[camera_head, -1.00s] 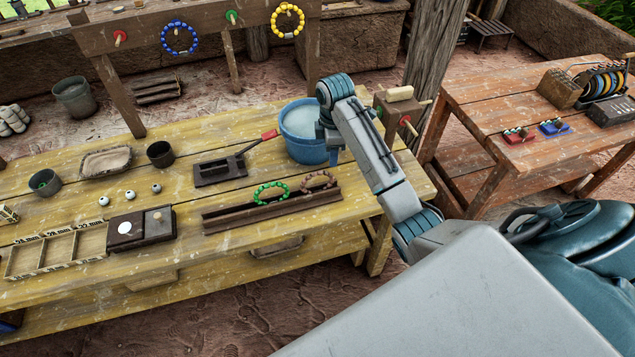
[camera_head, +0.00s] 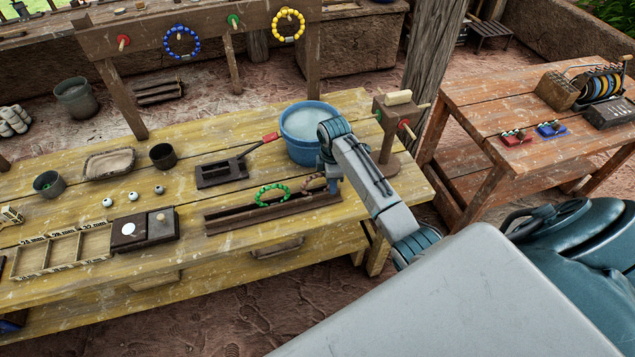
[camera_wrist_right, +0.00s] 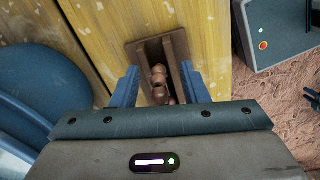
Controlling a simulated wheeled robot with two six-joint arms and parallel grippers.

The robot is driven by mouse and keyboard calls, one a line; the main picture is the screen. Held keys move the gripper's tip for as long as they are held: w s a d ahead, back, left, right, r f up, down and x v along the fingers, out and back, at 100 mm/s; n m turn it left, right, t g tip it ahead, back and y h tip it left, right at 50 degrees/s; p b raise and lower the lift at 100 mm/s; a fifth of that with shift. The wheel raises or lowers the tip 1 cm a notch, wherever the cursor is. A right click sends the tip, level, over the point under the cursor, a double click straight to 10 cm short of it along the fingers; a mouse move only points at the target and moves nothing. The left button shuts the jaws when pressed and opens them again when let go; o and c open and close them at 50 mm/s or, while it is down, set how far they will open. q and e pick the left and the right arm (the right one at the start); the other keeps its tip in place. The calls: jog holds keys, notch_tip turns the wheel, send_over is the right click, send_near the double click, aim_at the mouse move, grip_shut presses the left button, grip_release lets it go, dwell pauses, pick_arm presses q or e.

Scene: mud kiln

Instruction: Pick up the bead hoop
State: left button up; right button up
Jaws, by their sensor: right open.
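A brown bead hoop (camera_head: 311,182) stands at the right end of a dark wooden grooved rack (camera_head: 235,218) on the yellow table. A green bead hoop (camera_head: 262,201) stands left of it in the same rack. My right gripper (camera_head: 333,184) is low over the rack's right end, beside the brown hoop and partly hiding it. In the right wrist view, its two blue fingers (camera_wrist_right: 161,76) are apart, with brown beads (camera_wrist_right: 158,82) showing between them. I cannot tell whether they touch the beads. My left gripper is not in view.
A blue bucket (camera_head: 302,150) stands just behind my right arm. A peg stand (camera_head: 388,150) is to its right. A dark tool with a red handle (camera_head: 222,174) lies behind the rack. Blue (camera_head: 168,52) and yellow (camera_head: 276,30) hoops hang on the back beam.

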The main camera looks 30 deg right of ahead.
grip_shut()
jog(key=shift+r, duration=0.1)
